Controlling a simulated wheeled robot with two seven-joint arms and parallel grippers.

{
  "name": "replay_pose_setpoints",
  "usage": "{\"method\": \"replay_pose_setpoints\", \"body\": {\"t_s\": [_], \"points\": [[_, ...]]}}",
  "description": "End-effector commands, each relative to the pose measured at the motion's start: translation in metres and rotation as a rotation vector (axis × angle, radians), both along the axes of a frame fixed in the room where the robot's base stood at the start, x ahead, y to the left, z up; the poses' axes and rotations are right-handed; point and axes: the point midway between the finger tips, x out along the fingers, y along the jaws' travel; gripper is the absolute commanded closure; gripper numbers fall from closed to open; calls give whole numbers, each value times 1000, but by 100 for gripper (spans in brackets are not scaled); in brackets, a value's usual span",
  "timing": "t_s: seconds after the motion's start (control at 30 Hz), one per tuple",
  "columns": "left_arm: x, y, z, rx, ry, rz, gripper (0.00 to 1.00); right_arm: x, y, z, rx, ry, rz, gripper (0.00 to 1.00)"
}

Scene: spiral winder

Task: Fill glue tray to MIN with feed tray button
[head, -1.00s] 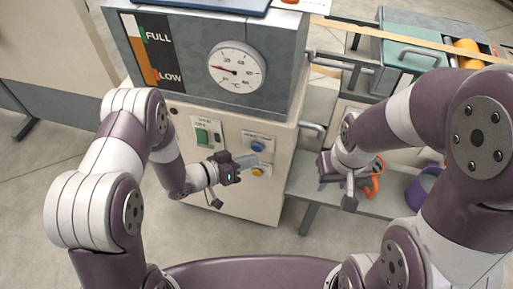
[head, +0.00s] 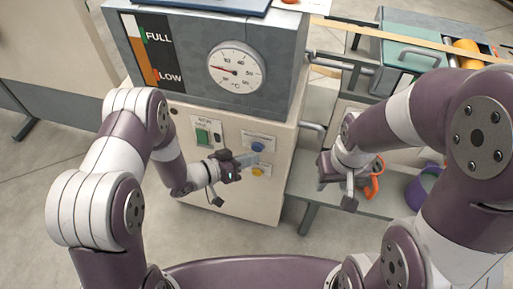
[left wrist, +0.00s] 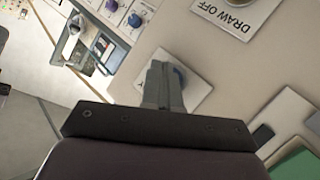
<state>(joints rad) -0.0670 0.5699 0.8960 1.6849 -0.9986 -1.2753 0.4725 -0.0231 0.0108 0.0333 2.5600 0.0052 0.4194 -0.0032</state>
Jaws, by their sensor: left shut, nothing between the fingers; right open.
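The glue machine (head: 190,160) has a blue button (head: 257,146), with a yellow button (head: 257,171) below it. My left gripper (head: 252,159) is shut and empty, its fingertips close to the blue button. In the left wrist view, the shut fingers (left wrist: 163,87) overlap a white label plate and partly cover the blue button (left wrist: 180,76); I cannot tell whether they touch it. The "DRAW OFF" label (left wrist: 236,18) shows nearby. My right gripper (head: 338,188) is open and empty, over the grey bench. I cannot make out the glue tray or its MIN mark.
A FULL/LOW level gauge (head: 150,52) and a round temperature dial (head: 236,69) are on the tank. A green switch (head: 202,136) is left of the buttons. An orange hooked object (head: 375,180) and a purple ring (head: 424,187) lie near my right arm.

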Motion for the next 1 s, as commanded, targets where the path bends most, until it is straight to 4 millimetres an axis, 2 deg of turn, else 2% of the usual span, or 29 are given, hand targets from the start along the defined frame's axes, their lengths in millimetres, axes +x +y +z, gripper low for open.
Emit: {"method": "replay_pose_setpoints", "body": {"t_s": [1.0], "points": [[9,-3,0,0,-1,0,100,0,0,0,0,0,0,53]]}}
